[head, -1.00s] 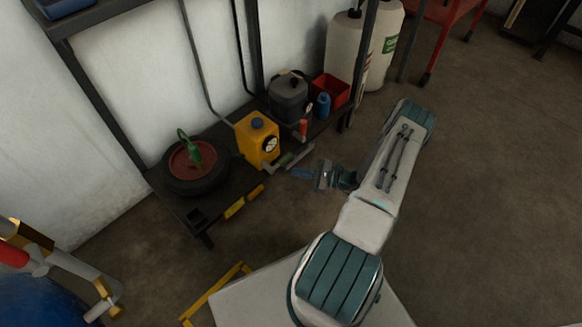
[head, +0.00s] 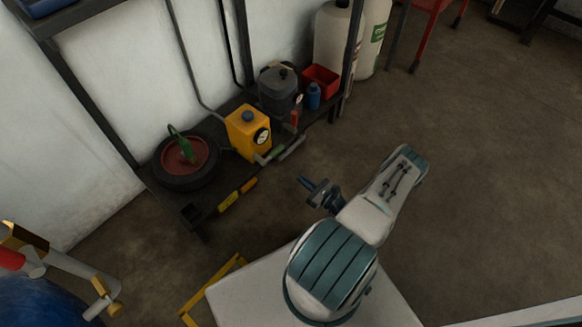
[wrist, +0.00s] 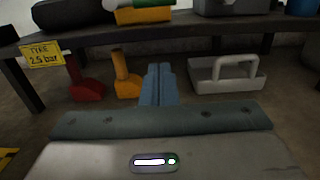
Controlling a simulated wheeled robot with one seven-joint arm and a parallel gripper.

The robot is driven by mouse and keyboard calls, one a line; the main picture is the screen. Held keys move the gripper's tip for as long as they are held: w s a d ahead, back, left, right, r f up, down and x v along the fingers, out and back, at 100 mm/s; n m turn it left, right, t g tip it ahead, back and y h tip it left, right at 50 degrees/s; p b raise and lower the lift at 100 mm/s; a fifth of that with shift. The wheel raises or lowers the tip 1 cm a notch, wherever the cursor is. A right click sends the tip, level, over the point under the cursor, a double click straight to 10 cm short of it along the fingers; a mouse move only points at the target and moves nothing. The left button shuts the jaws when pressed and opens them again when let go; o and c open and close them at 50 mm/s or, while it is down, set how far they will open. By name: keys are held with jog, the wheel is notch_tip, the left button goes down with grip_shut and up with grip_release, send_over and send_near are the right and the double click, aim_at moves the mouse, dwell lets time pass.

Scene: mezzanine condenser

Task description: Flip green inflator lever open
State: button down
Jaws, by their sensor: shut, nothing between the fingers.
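A yellow box (head: 246,140) with a dial stands on the low dark shelf in the head view; I take it as the inflator. Another green upright piece (head: 182,146) stands on the tyre (head: 187,165). I cannot tell which green part is the lever, or its position. My gripper (head: 307,184) is shut and empty, in front of the shelf and apart from it. In the wrist view, its closed blue fingers (wrist: 157,85) point towards the shelf's underside; no green lever shows clearly there.
The wrist view shows a red piece (wrist: 84,82), a yellow piece (wrist: 125,75) and a grey handled piece (wrist: 225,80) below the shelf edge (wrist: 200,27). A "TYRE 2.5 bar" label (wrist: 42,55) hangs left. Open floor (head: 470,180) lies to the right.

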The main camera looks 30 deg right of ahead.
aim_at(273, 155)
jog(key=w+a+r+b, duration=0.1)
jog(key=w+r, duration=0.1)
jog(key=w, duration=0.2)
jog(key=w+a+r+b, duration=0.2)
jog(key=w, duration=0.3)
jog(key=shift+w+a+r, duration=0.25)
jog(key=shift+w+a, duration=0.05)
jog(key=shift+d, duration=0.1)
